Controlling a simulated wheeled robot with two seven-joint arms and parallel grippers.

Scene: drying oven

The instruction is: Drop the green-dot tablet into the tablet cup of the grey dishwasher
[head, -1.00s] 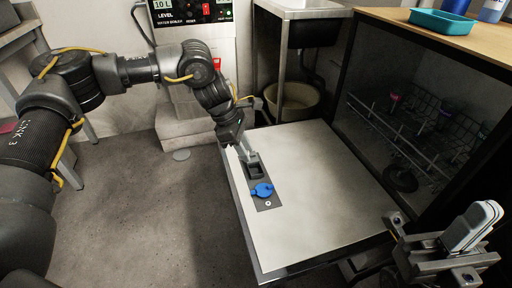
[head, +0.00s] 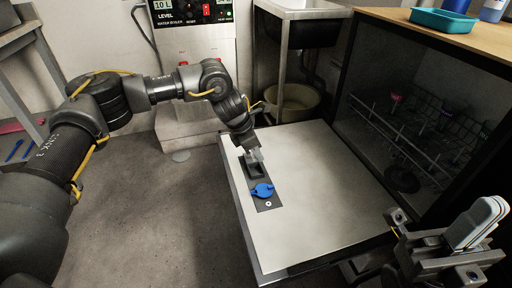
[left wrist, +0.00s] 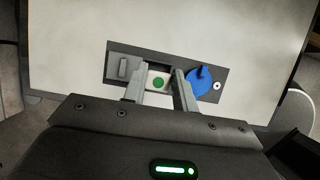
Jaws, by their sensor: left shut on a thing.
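The green-dot tablet (left wrist: 159,84) is white with a green dot and sits between the fingers of my left gripper (left wrist: 160,97) in the left wrist view. The gripper is shut on it. In the head view my left gripper (head: 256,155) is over the dispenser panel (head: 274,206) on the grey dishwasher's open door (head: 318,190). The dark tablet cup (left wrist: 156,69) shows behind the tablet, partly hidden; whether the tablet is inside it or above it is unclear. My right gripper (head: 448,262) is at the lower right, away from the panel.
A blue cap (head: 262,190) sits on the panel near the cup. The dishwasher rack (head: 430,130) stands inside the dark cavity at right. A white object (head: 477,222) shows at my right gripper. The door's middle is clear.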

